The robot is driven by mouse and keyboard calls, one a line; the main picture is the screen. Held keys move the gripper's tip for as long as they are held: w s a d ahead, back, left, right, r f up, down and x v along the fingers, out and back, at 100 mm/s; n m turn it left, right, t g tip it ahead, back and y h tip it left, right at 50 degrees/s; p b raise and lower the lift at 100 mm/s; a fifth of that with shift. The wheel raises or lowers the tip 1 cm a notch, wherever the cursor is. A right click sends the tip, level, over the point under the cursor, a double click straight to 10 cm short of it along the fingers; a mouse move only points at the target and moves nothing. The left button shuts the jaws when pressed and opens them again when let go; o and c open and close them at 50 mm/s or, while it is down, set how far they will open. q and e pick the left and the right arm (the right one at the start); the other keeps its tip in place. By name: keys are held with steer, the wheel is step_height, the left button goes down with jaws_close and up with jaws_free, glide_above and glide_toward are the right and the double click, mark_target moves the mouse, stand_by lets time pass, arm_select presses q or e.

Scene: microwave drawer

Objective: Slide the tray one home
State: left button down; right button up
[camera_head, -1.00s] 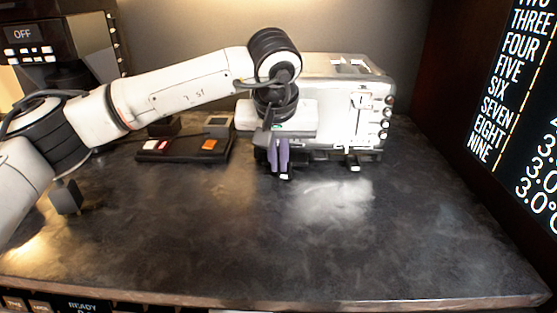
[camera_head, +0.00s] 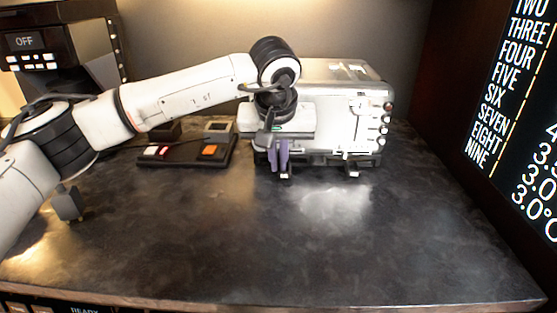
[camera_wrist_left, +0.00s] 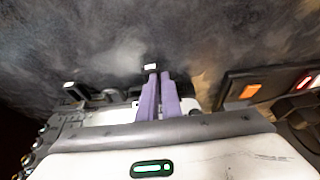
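A silver toaster-like appliance (camera_head: 345,115) stands at the back of the dark counter. Two small dark tabs with white marks stick out low at its front, a left one (camera_head: 285,176) and a right one (camera_head: 353,174). They also show in the left wrist view, one (camera_wrist_left: 150,67) at the fingertips and one (camera_wrist_left: 70,86) to the left. I cannot read which is tray one. My left gripper (camera_head: 278,166) points down before the appliance's left part, its purple fingers (camera_wrist_left: 159,78) close together with a thin gap, nothing visible between them. Whether they touch the tab is unclear. My right gripper is out of view.
A black panel with red, white and orange buttons (camera_head: 183,151) lies left of the appliance. A dark machine with an OFF display (camera_head: 25,41) stands at the far left. A lit menu board (camera_head: 520,100) is at the right. The counter's front (camera_head: 300,255) is clear.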

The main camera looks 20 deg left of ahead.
arm_select(q)
steer(key=shift+w+a+r, duration=0.1)
steer(key=shift+w+a, duration=0.05)
steer(key=shift+w, duration=0.25)
steer(key=c, duration=1.9)
jaws_free()
steer(key=shift+r, duration=0.1)
steer(key=shift+o, duration=0.2)
steer(key=shift+s, duration=0.1)
steer(key=shift+s+r, duration=0.15)
steer(key=shift+s, duration=0.8)
steer(key=shift+s+d+r, duration=0.3)
steer(key=shift+s, duration=0.8)
steer(key=shift+s+d+r, duration=0.25)
steer(key=shift+s+r, duration=0.1)
steer(key=shift+s, duration=0.8)
steer(key=shift+s+d+r, duration=0.3)
steer(key=shift+s, duration=0.8)
